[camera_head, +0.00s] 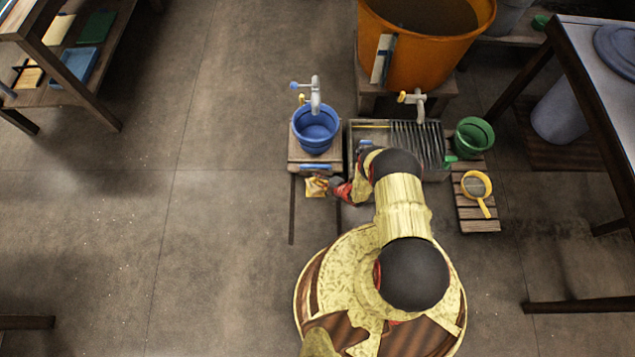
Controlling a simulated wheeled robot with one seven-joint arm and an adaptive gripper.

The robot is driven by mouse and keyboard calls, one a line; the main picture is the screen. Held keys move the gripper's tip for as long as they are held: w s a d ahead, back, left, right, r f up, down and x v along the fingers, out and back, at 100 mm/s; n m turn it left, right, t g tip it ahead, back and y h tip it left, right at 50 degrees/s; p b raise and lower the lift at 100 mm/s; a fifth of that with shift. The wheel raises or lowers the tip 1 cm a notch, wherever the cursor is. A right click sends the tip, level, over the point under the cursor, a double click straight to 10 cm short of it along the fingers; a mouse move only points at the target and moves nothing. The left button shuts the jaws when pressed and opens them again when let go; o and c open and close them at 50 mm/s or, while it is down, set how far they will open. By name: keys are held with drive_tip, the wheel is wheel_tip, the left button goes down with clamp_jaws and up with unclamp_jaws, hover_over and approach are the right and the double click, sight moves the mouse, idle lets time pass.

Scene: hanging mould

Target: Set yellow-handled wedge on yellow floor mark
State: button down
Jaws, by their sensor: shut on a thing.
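My gripper (331,187) is low, just in front of the small wooden stand (294,157), and points left. It is shut on a small yellow and tan piece, which looks like the yellow-handled wedge (316,187). The piece is small in the picture, so its handle and wedge body are hard to tell apart. I cannot tell whether it touches the floor. No separate yellow floor mark can be made out; the piece and gripper may cover it.
A blue bucket (315,133) stands on the stand below a tap (315,95), with a blue piece (315,168) at the stand's front edge. Right are a grated basin (435,150), green bucket (474,138), yellow strainer (477,187) and orange tub (425,55).

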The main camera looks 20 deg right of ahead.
drive_tip(key=shift+s+f+b, duration=0.1)
drive_tip(key=shift+f+b, duration=0.2)
drive_tip(key=shift+f, duration=1.05)
drive_tip(key=c, duration=1.7)
unclamp_jaws()
drive_tip(key=shift+c, duration=0.2)
